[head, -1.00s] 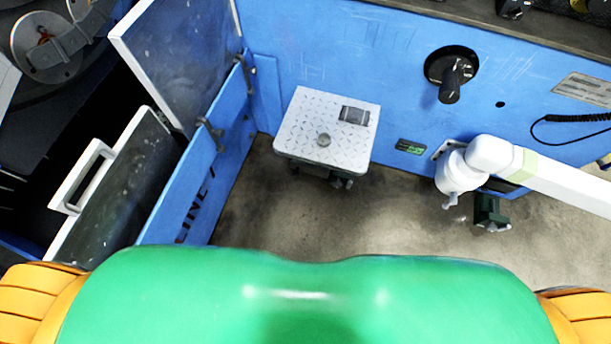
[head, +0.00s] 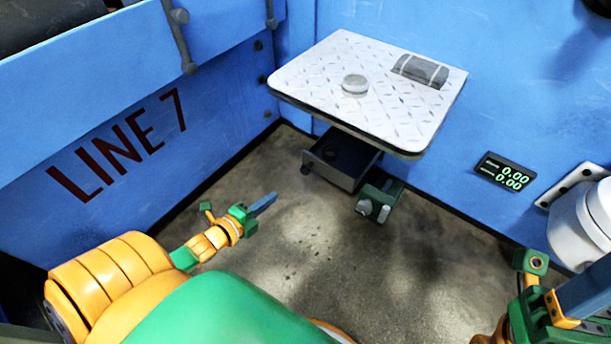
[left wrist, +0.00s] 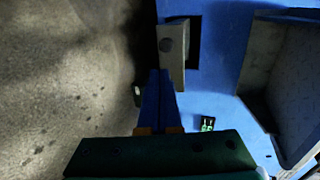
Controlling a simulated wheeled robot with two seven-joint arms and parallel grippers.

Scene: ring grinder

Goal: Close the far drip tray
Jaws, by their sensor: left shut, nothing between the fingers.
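A dark grey drip tray (head: 340,162), open at the top with a round dark spot inside, sticks out from under the white tread-plate table (head: 330,75). It also shows in the left wrist view (left wrist: 172,72), just beyond my fingertips. My left gripper (head: 272,197) is shut and empty, left of and in front of the tray in the head view, with a visible gap between them. Its blue fingers point toward the tray in the left wrist view (left wrist: 157,74); contact cannot be told there. My right gripper (head: 585,300) is partly cut off at the lower right; its jaw state is unclear.
A green block with pale knobs (head: 380,195) sits beside the tray, under the table. The blue "LINE 7" panel (head: 120,140) bounds the left. A blue wall with a digital display (head: 505,172) stands behind. The concrete floor (head: 330,260) in front is bare.

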